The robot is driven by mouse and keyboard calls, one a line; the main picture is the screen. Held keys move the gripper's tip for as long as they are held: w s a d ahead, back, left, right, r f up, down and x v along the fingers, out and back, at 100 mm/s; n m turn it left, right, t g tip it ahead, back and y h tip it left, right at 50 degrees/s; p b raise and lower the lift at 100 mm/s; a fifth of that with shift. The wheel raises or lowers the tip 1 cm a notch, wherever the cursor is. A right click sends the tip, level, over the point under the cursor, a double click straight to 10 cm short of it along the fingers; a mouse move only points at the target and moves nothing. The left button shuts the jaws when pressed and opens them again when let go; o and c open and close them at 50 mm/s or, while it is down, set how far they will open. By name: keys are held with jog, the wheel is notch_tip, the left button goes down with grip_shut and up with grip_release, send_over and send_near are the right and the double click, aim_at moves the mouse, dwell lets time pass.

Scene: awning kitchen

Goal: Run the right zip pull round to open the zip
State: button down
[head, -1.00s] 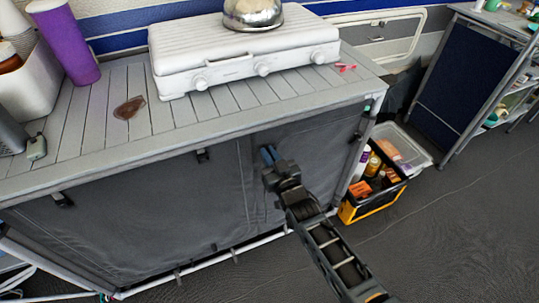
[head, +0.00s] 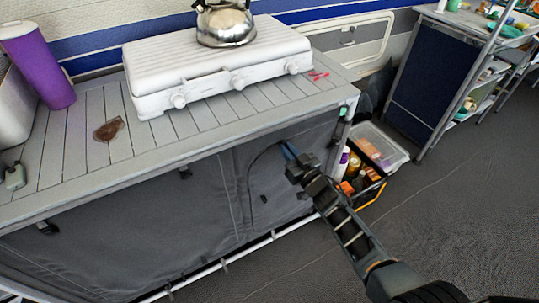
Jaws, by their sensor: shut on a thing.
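The grey fabric front (head: 130,238) of the kitchen unit hangs below the slatted worktop. A door panel (head: 275,185) at its right end has a dark curved zip line running up its left side and arching over the top. My gripper (head: 287,151) is at the top of that arch, with its blue-tipped fingers against the fabric. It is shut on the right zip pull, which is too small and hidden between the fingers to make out. A small dark tab (head: 263,198) shows lower on the panel.
A white stove (head: 215,70) with a steel kettle (head: 225,24) stands on the worktop (head: 75,165). A crate of bottles and packets (head: 372,185) stands on the floor just right of my gripper. Open floor (head: 450,220) lies to the right.

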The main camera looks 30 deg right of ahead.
jog(key=d+b, duration=0.3)
jog(key=d, duration=1.6)
jog(key=shift+d+f, duration=0.1)
jog(key=shift+d, duration=0.6)
jog(key=c, duration=1.2)
grip_release()
jog(key=s+p, duration=0.3)
jog(key=s, duration=0.5)
jog(key=shift+w+a, duration=0.1)
